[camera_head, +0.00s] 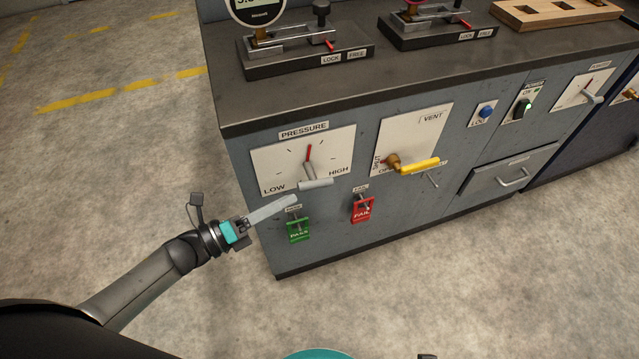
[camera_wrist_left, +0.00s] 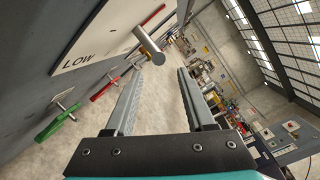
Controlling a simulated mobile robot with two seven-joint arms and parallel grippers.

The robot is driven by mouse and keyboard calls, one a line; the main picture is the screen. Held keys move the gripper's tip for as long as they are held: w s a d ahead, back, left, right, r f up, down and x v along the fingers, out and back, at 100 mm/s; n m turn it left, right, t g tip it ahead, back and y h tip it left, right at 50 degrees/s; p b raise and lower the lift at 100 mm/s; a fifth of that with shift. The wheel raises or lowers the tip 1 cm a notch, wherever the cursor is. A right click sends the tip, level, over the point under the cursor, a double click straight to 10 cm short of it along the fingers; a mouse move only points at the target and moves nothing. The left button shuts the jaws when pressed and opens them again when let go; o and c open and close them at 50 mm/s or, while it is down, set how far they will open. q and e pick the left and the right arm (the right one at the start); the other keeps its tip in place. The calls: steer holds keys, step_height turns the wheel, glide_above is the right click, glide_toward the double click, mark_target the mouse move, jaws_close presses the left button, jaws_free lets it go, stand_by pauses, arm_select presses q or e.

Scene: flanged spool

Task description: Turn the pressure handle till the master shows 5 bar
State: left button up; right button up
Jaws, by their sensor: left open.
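The pressure handle (camera_head: 316,184) is a grey bar on a white dial plate (camera_head: 276,180) marked LOW and HIGH. Its red pointer (camera_head: 309,153) points nearly straight up. My left gripper (camera_head: 291,199) is open and empty, just left of and below the handle. In the left wrist view the handle (camera_wrist_left: 148,44) lies beyond my two fingertips (camera_wrist_left: 160,74), apart from them and nearer the left finger. The master gauge (camera_head: 258,10) stands on the bench top, cut off by the top edge of the view. Its digits are only partly visible and I cannot read them surely.
A green PASS tag (camera_head: 298,230) and a red FAIL tag (camera_head: 362,208) hang below the handle. A yellow vent lever (camera_head: 420,166) sticks out to the right. The bench edge (camera_head: 400,85) runs above. The floor (camera_head: 110,170) left of the cabinet is clear.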

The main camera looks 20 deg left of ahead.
mark_target(320, 181)
arm_select(q)
steer(key=b+x, duration=0.1)
steer(key=x, duration=0.7)
steer(key=shift+d, duration=0.1)
steer(key=shift+w+d, duration=0.4)
steer(key=shift+w, duration=0.05)
arm_select(e)
steer(key=shift+w+a+r, duration=0.4)
steer(key=shift+w+r, duration=0.05)
steer(key=shift+r, duration=0.25)
steer(key=shift+w+a+r, duration=0.35)
steer(key=shift+w+r, duration=0.05)
steer(key=shift+r, duration=0.3)
arm_select(q)
steer(key=shift+c, duration=0.3)
jaws_close()
steer(key=shift+r, duration=0.1)
